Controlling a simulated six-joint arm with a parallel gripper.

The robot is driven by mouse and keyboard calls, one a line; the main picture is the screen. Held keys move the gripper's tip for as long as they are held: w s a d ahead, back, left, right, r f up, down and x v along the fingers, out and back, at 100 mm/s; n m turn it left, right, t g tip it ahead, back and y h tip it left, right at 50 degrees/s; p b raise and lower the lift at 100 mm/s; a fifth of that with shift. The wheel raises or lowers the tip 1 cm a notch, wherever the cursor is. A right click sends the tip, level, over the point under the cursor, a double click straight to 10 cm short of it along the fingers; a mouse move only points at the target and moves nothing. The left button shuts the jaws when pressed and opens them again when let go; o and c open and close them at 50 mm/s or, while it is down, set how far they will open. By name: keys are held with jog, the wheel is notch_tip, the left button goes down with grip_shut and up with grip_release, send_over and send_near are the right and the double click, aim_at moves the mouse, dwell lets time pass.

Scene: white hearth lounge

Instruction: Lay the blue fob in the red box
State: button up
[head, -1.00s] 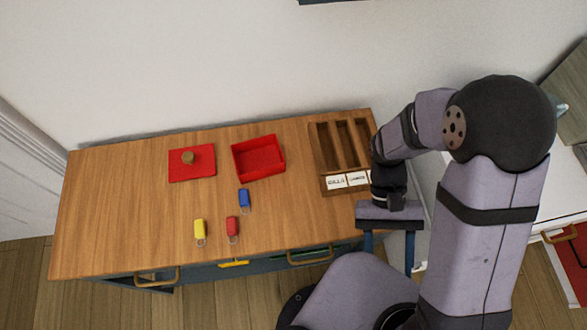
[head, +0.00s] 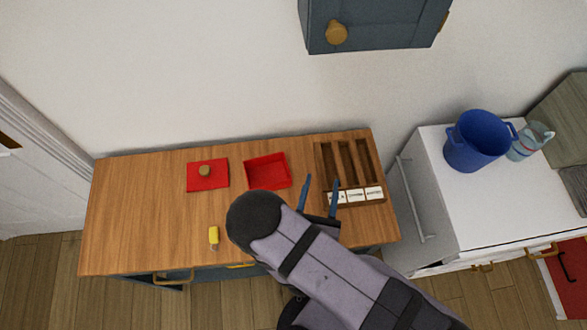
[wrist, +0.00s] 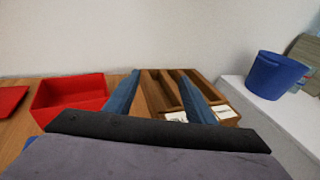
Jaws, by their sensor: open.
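The blue fob is not clearly visible: in the head view my arm covers the table in front of the box. A small blue patch shows at the lower left in the wrist view, too little to identify. The open red box (head: 268,184) stands on the wooden table, and looks empty; it also shows at left in the wrist view (wrist: 66,103). My gripper (head: 320,182) is open and empty, right of the box and in front of the wooden tray. In the wrist view its blue fingers (wrist: 159,74) point toward the tray.
A red lid (head: 220,184) with a round wooden knob lies left of the box. A yellow fob (head: 214,234) lies nearer the front. The wooden compartment tray (head: 328,166) with white labels stands at right. A blue bucket (head: 472,147) is on the white counter.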

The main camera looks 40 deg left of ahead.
jog(key=s+a+f+n+g+y, duration=0.1)
jog(key=s, duration=0.2)
jog(key=s+a+f+n+g+y+p, duration=0.1)
jog(key=s+n+g+y, duration=0.1)
jog(key=s, duration=0.1)
jog(key=s+a+f+n+g+y, duration=0.1)
jog(key=s+a+n, duration=0.1)
jog(key=s, duration=0.1)
jog(key=shift+a+f+g, duration=0.1)
jog(key=shift+f+g, duration=0.05)
jog(key=shift+g, duration=0.25)
jog(key=s+f+n+g, duration=0.1)
jog(key=s, duration=0.1)
jog(key=s+f+n+g+y, duration=0.1)
jog(key=s+g, duration=0.1)
jog(key=s, duration=0.1)
jog(key=s+f+n+g+p, duration=0.1)
jog(key=s, duration=0.2)
jog(key=shift+s+a+f+g+y, duration=0.2)
jog(key=shift+a+g+y, duration=0.1)
jog(key=shift+g, duration=0.1)
jog(key=shift+b+x, duration=1.45)
jog(key=shift+x, duration=1.75)
jog(key=shift+w+a+f, duration=0.15)
jog(key=shift+w+a, duration=0.05)
jog(key=shift+a, duration=0.3)
jog(key=shift+d, duration=0.1)
jog(key=c, duration=0.4)
grip_shut()
